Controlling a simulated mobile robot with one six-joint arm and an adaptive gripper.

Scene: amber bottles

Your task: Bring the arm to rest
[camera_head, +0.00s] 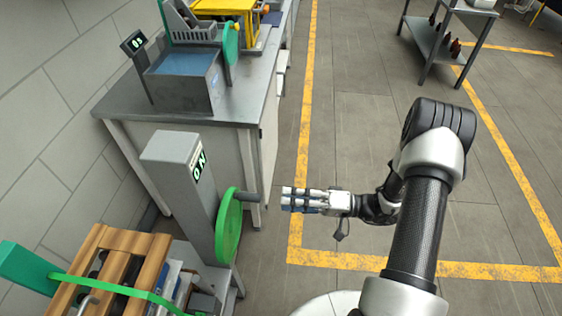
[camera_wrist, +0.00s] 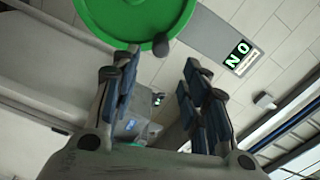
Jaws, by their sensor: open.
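My gripper (camera_head: 287,199) is at the end of my arm, pointing left in the head view, near the green wheel (camera_head: 229,227) of a grey post (camera_head: 182,185). In the wrist view my gripper (camera_wrist: 158,75) has its fingers spread, with nothing between them. The green wheel also shows at the top of the wrist view (camera_wrist: 125,12), beyond the fingertips. I cannot tell the exact gap between fingertips and wheel. My arm is bent over the floor on the right of the head view.
A metal workbench (camera_head: 125,100) with a blue-topped machine (camera_head: 187,80) stands behind the post. A wooden crate (camera_head: 117,240) with a green strap is at lower left. A shelf table (camera_head: 437,45) with amber bottles stands far right. The floor (camera_head: 365,130) between is clear.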

